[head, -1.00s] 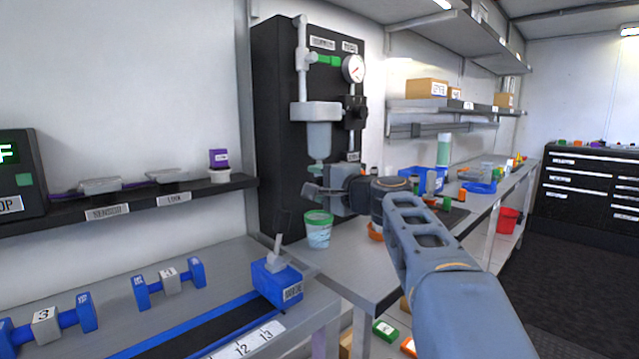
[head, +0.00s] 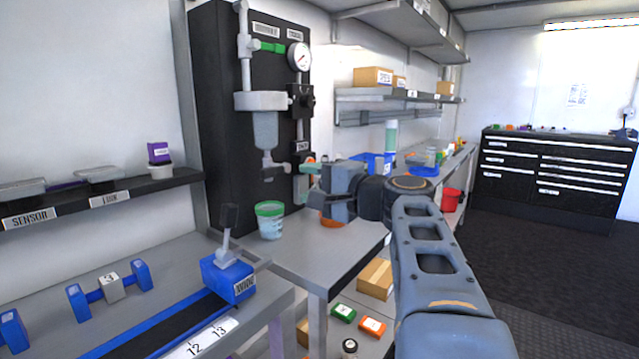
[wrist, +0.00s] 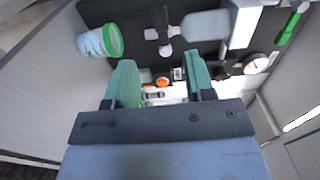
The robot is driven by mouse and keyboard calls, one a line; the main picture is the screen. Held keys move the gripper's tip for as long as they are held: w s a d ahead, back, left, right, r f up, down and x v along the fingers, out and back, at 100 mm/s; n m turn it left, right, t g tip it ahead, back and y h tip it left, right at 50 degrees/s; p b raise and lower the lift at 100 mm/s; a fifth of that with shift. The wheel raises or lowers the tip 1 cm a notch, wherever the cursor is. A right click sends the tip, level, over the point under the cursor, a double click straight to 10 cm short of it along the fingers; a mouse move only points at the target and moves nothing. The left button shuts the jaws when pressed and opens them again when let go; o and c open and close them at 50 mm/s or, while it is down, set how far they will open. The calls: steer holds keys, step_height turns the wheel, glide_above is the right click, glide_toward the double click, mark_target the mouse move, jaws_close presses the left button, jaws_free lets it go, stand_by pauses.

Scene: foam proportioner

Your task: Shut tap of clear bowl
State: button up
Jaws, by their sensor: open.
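The clear bowl (head: 265,131) hangs under a grey cap on the black panel. Its tap (head: 274,170) sits at the bowl's lower end. In the wrist view the bowl (wrist: 204,25) lies sideways at the top, with the tap (wrist: 162,32) left of it. I cannot tell the tap's setting. My gripper (head: 314,190) is to the right of the tap and apart from it. In the wrist view my gripper (wrist: 161,82) is open, with nothing between its green-padded fingers, and the tap is beyond the fingertips.
A green-rimmed cup (head: 269,221) stands on the bench below the tap. A pressure gauge (head: 299,57) is on the panel, right of the bowl. A blue clamp block (head: 229,279) is at the front left. An orange dish (head: 332,219) is behind my gripper.

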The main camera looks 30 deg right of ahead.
steer(key=shift+v, duration=0.8)
